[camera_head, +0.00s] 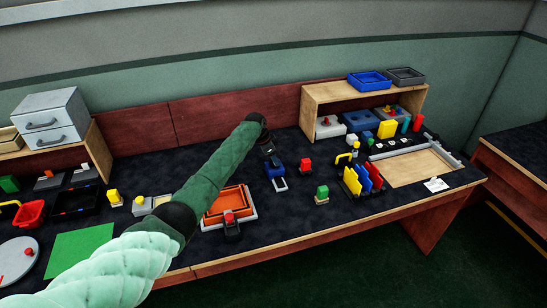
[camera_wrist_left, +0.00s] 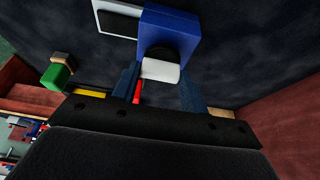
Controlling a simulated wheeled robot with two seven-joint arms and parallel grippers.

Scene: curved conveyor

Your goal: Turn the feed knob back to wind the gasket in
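The blue feeder box (camera_head: 276,168) stands on the dark bench mid-view, with a pale frame-like piece (camera_head: 280,184) at its front. In the left wrist view the blue box (camera_wrist_left: 170,22) bears a black collar and a white knob (camera_wrist_left: 160,71). A pale-edged dark plate (camera_wrist_left: 118,20) lies beside the box. I cannot tell which part is the gasket. My left gripper (camera_head: 268,150) is behind the box in the head view. Its fingers (camera_wrist_left: 162,88) are apart, one on each side of the white knob; whether they press on it cannot be told. My right gripper is out of view.
An orange tray (camera_head: 229,201) with a red-topped block is left of the box. A red block (camera_head: 305,165) and a green block (camera_head: 322,194) stand to the right. Coloured upright plates (camera_head: 362,180) and a wooden shelf (camera_head: 318,95) are farther right. Bare bench surrounds the box.

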